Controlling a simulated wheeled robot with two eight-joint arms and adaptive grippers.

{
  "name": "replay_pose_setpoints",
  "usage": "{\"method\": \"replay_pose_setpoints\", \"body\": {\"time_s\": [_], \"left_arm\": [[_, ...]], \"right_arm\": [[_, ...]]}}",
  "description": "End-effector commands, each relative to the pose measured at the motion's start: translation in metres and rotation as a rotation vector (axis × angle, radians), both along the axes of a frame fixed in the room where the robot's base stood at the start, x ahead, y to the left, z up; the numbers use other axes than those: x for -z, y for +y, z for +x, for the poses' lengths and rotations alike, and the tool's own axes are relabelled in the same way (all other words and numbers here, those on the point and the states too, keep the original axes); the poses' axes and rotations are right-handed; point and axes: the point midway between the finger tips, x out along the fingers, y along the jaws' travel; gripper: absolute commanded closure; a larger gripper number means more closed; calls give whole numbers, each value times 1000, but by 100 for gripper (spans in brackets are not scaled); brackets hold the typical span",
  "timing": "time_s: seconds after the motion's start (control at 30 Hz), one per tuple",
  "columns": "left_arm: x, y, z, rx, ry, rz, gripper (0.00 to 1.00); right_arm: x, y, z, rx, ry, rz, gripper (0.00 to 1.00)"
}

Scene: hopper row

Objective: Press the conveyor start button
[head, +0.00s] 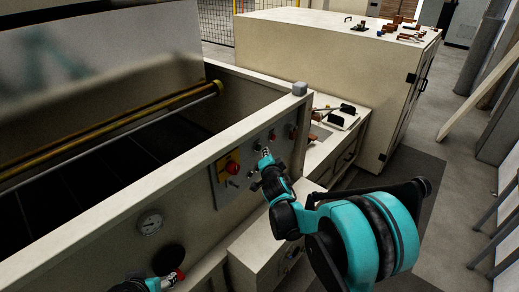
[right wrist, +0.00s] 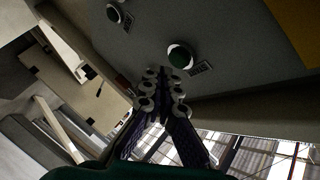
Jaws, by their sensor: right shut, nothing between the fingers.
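A control panel (head: 222,182) is on the side wall of the hopper. In the right wrist view, a round green button (right wrist: 181,56) with a pale ring sits on the panel beside a small label (right wrist: 200,69). My right gripper (head: 265,154) is shut and empty, in front of the panel. In the right wrist view its fingertips (right wrist: 166,78) point toward the green button, just below it; whether they touch cannot be told. In the head view the gripper hides that button. My left gripper (head: 176,277) is partly visible at the bottom edge; its jaws are unclear.
A red emergency stop (head: 232,168) on a yellow plate is left of my right gripper. Another dark button (right wrist: 114,13) shows in the right wrist view. A gauge (head: 150,222) is farther left on the wall.

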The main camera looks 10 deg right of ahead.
Motion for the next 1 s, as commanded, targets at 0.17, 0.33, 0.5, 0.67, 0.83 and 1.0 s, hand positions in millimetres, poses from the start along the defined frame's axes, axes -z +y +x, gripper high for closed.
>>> {"method": "replay_pose_setpoints", "body": {"time_s": [0.17, 0.33, 0.5, 0.67, 0.83, 1.0], "left_arm": [[1, 0, 0, 0, 0, 0, 44], [1, 0, 0, 0, 0, 0, 44], [1, 0, 0, 0, 0, 0, 44], [1, 0, 0, 0, 0, 0, 44], [2, 0, 0, 0, 0, 0, 44], [2, 0, 0, 0, 0, 0, 44]], "right_arm": [[0, 2, 3, 0, 0, -1, 100], [0, 5, 6, 0, 0, 0, 100], [0, 5, 7, 0, 0, 0, 100], [0, 5, 7, 0, 0, 0, 100], [0, 6, 8, 0, 0, -1, 100], [0, 7, 10, 0, 0, -1, 100]]}}
